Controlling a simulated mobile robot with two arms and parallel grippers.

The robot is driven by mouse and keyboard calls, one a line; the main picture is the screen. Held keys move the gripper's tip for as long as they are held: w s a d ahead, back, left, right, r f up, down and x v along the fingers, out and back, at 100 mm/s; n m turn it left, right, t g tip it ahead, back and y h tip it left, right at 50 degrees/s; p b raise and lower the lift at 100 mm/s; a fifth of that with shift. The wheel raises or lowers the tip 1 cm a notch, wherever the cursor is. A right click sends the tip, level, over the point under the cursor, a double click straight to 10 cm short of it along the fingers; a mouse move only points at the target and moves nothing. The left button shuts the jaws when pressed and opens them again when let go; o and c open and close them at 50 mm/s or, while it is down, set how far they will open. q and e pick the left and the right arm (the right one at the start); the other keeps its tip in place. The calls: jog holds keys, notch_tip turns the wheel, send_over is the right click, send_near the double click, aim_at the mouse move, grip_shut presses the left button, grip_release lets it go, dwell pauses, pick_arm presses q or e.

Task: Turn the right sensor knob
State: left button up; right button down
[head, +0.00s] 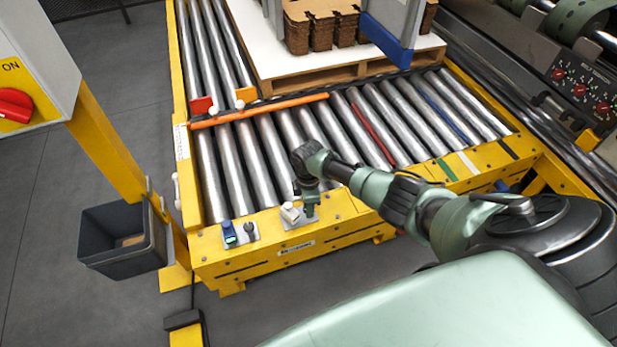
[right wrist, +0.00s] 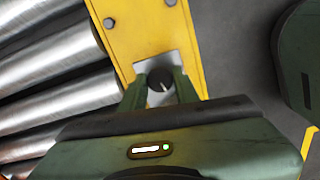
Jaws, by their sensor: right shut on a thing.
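A small round black knob (right wrist: 160,84) with a white pointer line sits on a pale metal plate on the yellow frame, seen in the right wrist view. My right gripper (right wrist: 161,90) is shut around it, with one green finger on either side. In the head view my right gripper (head: 309,208) reaches down to the plate (head: 298,222) on the conveyor's front rail, and it hides the held knob there. A cream-white part (head: 290,211) stands just left of the gripper. My left gripper is not in view.
A second plate to the left carries a blue part (head: 228,233) and a black knob (head: 249,228). Metal rollers (head: 236,165) lie behind the rail. A pallet (head: 330,75) with brown stacks stands farther back. A dark bin (head: 122,240) is at left.

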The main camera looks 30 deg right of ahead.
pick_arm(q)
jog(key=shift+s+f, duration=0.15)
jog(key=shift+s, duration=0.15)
pick_arm(e)
jog(key=c, duration=1.1)
grip_release()
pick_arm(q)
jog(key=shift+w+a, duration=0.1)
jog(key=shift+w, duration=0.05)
pick_arm(e)
jog(key=shift+o, duration=0.2)
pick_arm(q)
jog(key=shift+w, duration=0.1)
pick_arm(e)
jog(key=shift+r, duration=0.25)
notch_tip(320, 180, up, 6)
jog(key=p, duration=0.3)
jog(key=shift+r, duration=0.2)
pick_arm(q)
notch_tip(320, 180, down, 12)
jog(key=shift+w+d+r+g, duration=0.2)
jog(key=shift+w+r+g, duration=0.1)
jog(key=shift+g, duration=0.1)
pick_arm(e)
jog(key=shift+r, duration=0.45)
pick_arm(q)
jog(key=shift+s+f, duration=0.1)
